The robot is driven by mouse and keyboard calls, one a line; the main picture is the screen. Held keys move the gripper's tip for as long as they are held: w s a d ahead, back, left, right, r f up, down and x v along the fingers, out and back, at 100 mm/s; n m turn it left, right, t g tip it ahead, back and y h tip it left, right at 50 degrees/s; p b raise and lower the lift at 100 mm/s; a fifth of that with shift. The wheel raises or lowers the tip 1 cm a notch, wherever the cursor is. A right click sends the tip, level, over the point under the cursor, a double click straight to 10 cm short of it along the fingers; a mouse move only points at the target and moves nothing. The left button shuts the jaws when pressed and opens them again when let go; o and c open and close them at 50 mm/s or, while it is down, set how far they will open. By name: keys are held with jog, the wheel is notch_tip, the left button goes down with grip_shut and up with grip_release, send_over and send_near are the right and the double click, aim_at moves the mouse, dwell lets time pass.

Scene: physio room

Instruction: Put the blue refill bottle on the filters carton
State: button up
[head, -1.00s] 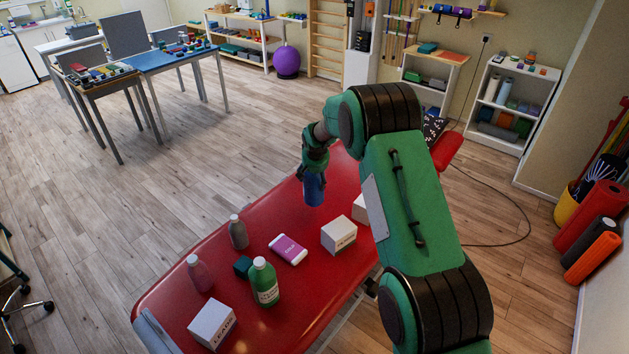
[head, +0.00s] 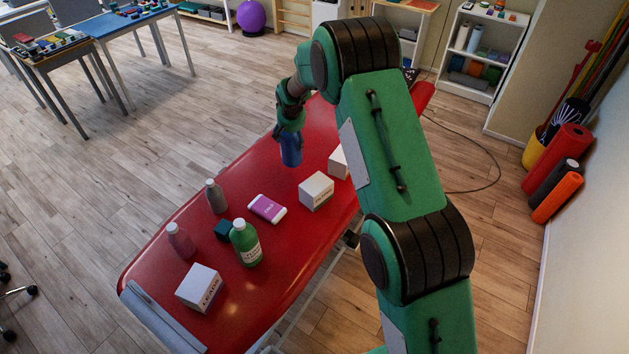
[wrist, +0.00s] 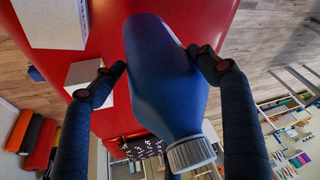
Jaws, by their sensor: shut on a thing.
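The blue refill bottle (head: 291,149) is held in my gripper (head: 289,130) above the red treatment table. In the wrist view the bottle (wrist: 165,75) lies between both fingers, with its grey-white ribbed cap (wrist: 191,154) at the lower right. White cartons stand on the table: one in the middle (head: 316,191), one behind it partly hidden by my arm (head: 338,161), and one at the near end labelled LEADS (head: 199,288). The print on the middle carton is too small to read surely, so I cannot tell which is the filters carton. The bottle is apart from the cartons.
The red table (head: 180,225) also holds a green bottle (head: 246,245), a dark teal cube (head: 224,229), a purple-and-white pack (head: 267,208), a grey bottle (head: 216,197) and a pinkish bottle (head: 180,241). Rolled mats (head: 560,160) stand at the right wall.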

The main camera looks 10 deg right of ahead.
jog(key=s+d+r, duration=0.1)
jog(key=s+d, duration=0.1)
jog(key=s, duration=0.8)
jog(key=s+d+r, duration=0.2)
jog(key=s+d, duration=0.1)
jog(key=s, duration=0.6)
jog(key=s+d+r+p, duration=0.1)
jog(key=s+d, duration=0.2)
jog(key=s, duration=0.7)
jog(key=shift+s+r, duration=0.3)
jog(key=shift+w, duration=0.15)
jog(key=w+f+b, duration=0.1)
jog(key=w, duration=1.4)
jog(key=shift+w+a+f, duration=0.15)
jog(key=shift+w+f, duration=0.1)
jog(key=shift+w, duration=0.15)
jog(key=shift+f+b, duration=0.3)
jog(key=shift+f, duration=1.55)
